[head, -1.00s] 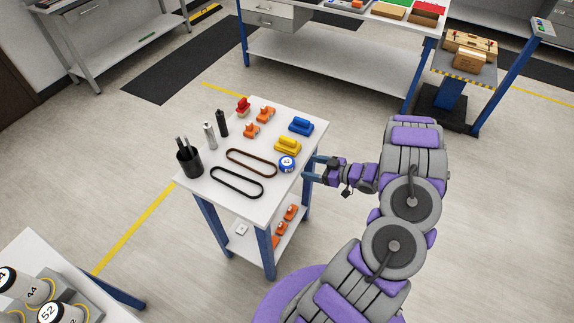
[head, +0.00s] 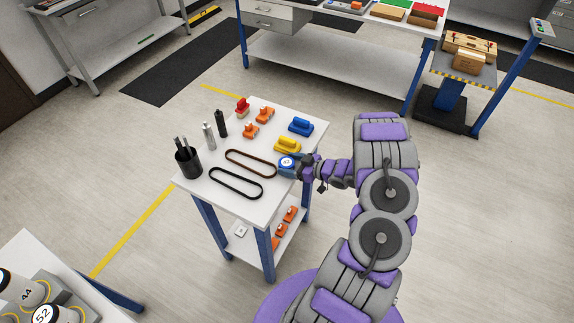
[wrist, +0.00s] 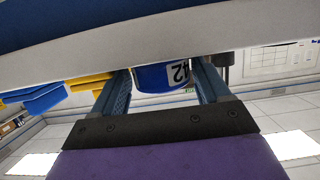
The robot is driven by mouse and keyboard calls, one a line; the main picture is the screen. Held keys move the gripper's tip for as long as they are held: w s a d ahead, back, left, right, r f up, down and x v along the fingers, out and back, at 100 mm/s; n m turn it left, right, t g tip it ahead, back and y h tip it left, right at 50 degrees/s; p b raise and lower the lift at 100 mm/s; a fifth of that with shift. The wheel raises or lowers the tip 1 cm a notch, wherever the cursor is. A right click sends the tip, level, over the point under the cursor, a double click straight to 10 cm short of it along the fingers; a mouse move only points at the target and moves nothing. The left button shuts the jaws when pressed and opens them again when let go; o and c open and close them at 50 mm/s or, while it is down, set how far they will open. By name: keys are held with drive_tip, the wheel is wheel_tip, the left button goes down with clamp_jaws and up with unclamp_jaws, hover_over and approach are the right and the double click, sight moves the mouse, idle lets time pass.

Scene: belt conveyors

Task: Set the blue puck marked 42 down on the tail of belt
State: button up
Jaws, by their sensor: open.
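The blue puck (head: 287,162) stands on the right edge of the white table, with a white top. In the wrist view the puck (wrist: 165,77) shows its side with the number 42 and sits between the two fingers of my gripper (wrist: 160,85). The fingers are open, one on each side of it, with a gap visible at least on the right. In the head view my gripper (head: 294,164) is at the puck from the right. A belt conveyor is not clearly visible in these views.
The table (head: 262,205) also holds two belt loops (head: 236,184), yellow (head: 287,145) and blue (head: 301,126) blocks, orange parts (head: 250,129), bottles and a black cup (head: 188,162). At lower left, a bench carries drums marked 44 and 52 (head: 50,315).

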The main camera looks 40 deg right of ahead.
drive_tip(key=shift+c, duration=0.2)
drive_tip(key=c, duration=0.9)
drive_tip(key=shift+r, duration=0.1)
